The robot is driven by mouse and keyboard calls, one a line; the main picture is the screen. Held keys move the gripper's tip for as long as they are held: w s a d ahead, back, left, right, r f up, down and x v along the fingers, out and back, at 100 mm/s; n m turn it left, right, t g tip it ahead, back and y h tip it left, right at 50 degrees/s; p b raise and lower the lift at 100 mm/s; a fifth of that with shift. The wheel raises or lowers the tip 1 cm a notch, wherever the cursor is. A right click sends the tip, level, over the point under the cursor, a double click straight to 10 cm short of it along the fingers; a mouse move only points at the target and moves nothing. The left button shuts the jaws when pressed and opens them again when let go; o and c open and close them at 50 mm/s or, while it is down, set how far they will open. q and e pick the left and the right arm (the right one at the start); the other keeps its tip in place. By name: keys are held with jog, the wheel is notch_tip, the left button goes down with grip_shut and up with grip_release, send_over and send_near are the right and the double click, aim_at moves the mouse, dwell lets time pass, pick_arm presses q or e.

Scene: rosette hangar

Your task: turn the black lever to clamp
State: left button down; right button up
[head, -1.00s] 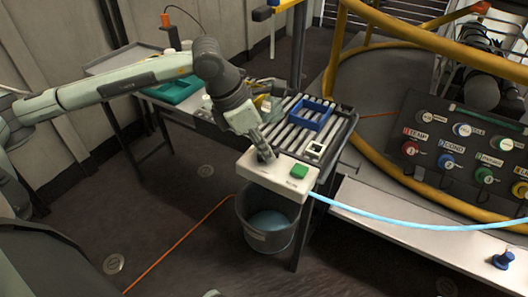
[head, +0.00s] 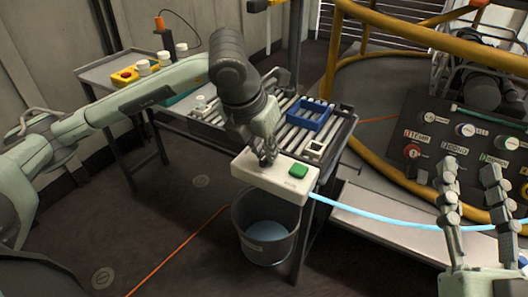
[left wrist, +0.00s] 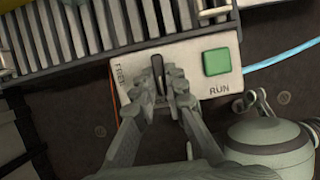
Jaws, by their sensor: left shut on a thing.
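The black lever (left wrist: 157,70) stands on the white control box (left wrist: 120,75) in the left wrist view, pointing almost straight up the picture. Its lower part is hidden between my fingers. The box carries the print FREE to the left of the lever. My left gripper (left wrist: 161,84) is shut on the lever. In the head view my left gripper (head: 267,160) is over the left half of the white box (head: 262,186), and the lever is mostly hidden there. My right gripper (head: 472,172) is open and empty at the right, in front of the dark panel.
A green button (left wrist: 217,62) sits on the box beside the lever, above the print RUN. A roller table (head: 338,140) with a blue frame (head: 307,114) lies behind. A grey bucket (head: 268,238) stands below, and a light-blue hose (head: 385,219) runs right from the box.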

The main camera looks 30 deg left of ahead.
dwell(0.4)
pick_arm(q)
jog(key=c, duration=1.8)
grip_release()
jog(key=shift+c, duration=0.2)
jog(key=shift+s+r, duration=0.15)
jog(key=shift+r, duration=0.35)
jog(key=v, duration=1.1)
